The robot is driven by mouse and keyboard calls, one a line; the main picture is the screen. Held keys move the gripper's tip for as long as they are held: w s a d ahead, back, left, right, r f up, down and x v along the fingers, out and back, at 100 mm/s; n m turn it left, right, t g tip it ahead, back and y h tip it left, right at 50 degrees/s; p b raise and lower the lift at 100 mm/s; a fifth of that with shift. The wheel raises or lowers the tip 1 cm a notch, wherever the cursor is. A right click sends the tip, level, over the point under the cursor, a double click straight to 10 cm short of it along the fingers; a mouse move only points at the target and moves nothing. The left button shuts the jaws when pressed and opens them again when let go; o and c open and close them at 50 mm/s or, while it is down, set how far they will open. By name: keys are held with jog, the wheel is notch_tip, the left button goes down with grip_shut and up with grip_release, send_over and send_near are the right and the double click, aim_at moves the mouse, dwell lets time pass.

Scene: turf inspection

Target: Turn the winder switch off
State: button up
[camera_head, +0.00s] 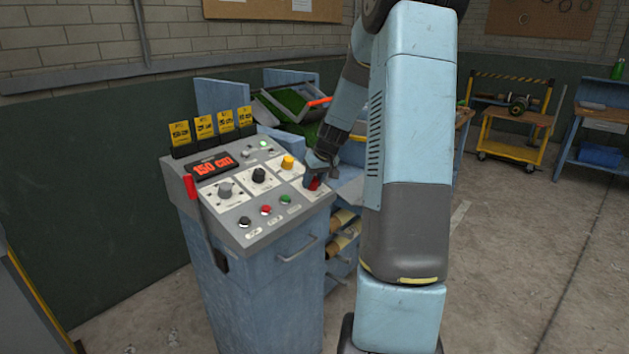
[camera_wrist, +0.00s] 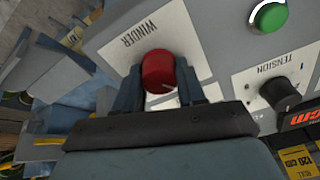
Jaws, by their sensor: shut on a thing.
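The winder switch (camera_wrist: 158,70) is a red round knob on a white plate (camera_wrist: 138,38) marked WINDER. In the wrist view a white pointer line shows near its lower right edge. My gripper (camera_wrist: 160,80) has one finger on each side of the knob and is shut on it. In the head view my gripper (camera_head: 318,172) reaches down to the right end of the grey control panel (camera_head: 243,232), and the red knob (camera_head: 313,184) shows just below the fingers. The setting words by the knob are mostly hidden by the gripper.
Beside it, the panel carries a black tension knob (camera_wrist: 281,94), a green button (camera_wrist: 271,17), other knobs and buttons, and a red display (camera_head: 212,167) reading 150 cm. Yellow cards (camera_head: 203,127) stand behind. Open floor lies right.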

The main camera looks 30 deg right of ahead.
jog(key=shift+w+r+n, duration=0.15)
jog(key=shift+r+n, duration=0.05)
jog(key=shift+n, duration=0.4)
jog(key=o, duration=1.1)
jog(key=shift+f, duration=0.15)
jog(key=shift+c, duration=0.2)
jog(key=v, duration=1.3)
jog(key=shift+s+r, duration=0.25)
jog(key=shift+r, duration=0.05)
jog(key=shift+d, duration=0.1)
